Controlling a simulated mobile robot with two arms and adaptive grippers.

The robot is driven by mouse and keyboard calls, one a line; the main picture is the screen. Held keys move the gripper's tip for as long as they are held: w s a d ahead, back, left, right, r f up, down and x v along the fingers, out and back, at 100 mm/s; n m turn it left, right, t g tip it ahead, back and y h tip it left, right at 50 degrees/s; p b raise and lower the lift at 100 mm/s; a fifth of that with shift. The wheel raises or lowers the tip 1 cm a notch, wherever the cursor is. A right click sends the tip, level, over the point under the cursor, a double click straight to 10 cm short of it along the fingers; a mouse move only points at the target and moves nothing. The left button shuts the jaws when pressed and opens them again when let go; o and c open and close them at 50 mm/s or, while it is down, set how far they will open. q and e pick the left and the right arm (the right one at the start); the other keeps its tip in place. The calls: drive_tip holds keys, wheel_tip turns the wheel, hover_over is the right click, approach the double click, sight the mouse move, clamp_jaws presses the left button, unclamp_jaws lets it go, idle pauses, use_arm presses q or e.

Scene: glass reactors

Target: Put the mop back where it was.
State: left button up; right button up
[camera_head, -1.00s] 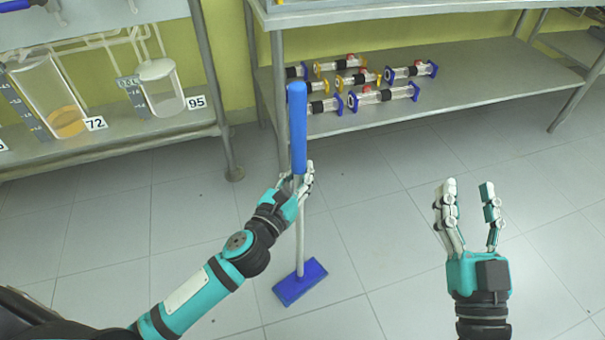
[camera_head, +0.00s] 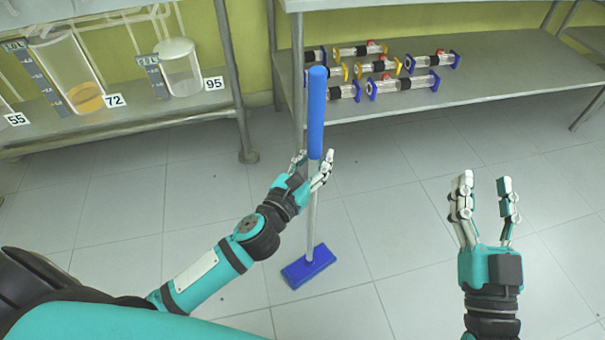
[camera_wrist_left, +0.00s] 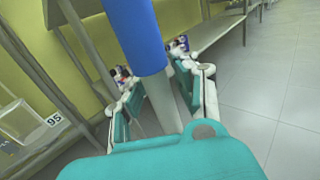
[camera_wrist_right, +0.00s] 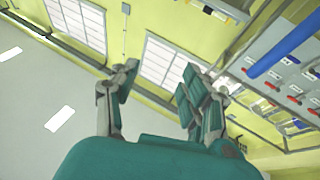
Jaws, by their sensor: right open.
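The mop stands upright on the floor, with a blue handle grip (camera_head: 316,112), a thin grey shaft (camera_head: 311,215) and a flat blue head (camera_head: 308,267). My left gripper (camera_head: 311,166) is at the shaft just below the blue grip. Its fingers are spread on either side of the shaft. In the left wrist view the grip (camera_wrist_left: 135,35) and shaft pass between the parted fingers (camera_wrist_left: 160,105); whether one finger touches the shaft is unclear. My right gripper (camera_head: 484,200) is open and empty, off to the right; its parted fingers also show in the right wrist view (camera_wrist_right: 155,90).
A grey shelf (camera_head: 490,90) behind the mop bears several glass tube reactors (camera_head: 403,84); its leg (camera_head: 299,90) is just left of the grip. A left shelf (camera_head: 130,119) holds numbered glass vessels (camera_head: 180,70). Tiled floor (camera_head: 400,240) between the grippers is clear.

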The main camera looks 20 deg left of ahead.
use_arm(q)
drive_tip(key=s, duration=0.3)
drive_tip(key=s+a, duration=0.1)
drive_tip(key=s, duration=0.1)
drive_tip(key=shift+s, duration=0.4)
drive_tip(key=s+a, duration=0.1)
drive_tip(key=s, duration=0.4)
drive_tip(key=d+r+n+t+h, duration=0.1)
drive_tip(key=r+n, duration=0.7)
drive_tip(key=n, duration=0.9)
drive_tip(key=d+r+n+t+h, duration=0.1)
drive_tip(key=r+n, duration=0.7)
drive_tip(key=n, duration=1)
drive_tip(key=d+t, duration=0.1)
drive_tip(key=t, duration=0.1)
drive_tip(key=shift+d+r+t+h, duration=0.2)
drive_tip(key=shift+t+h, duration=0.1)
drive_tip(key=shift+t, duration=0.1)
use_arm(e)
drive_tip(key=shift+s+r+t, duration=0.3)
drive_tip(key=shift+r+t, duration=0.2)
drive_tip(key=shift+r, duration=0.1)
use_arm(q)
drive_tip(key=shift+f, duration=0.15)
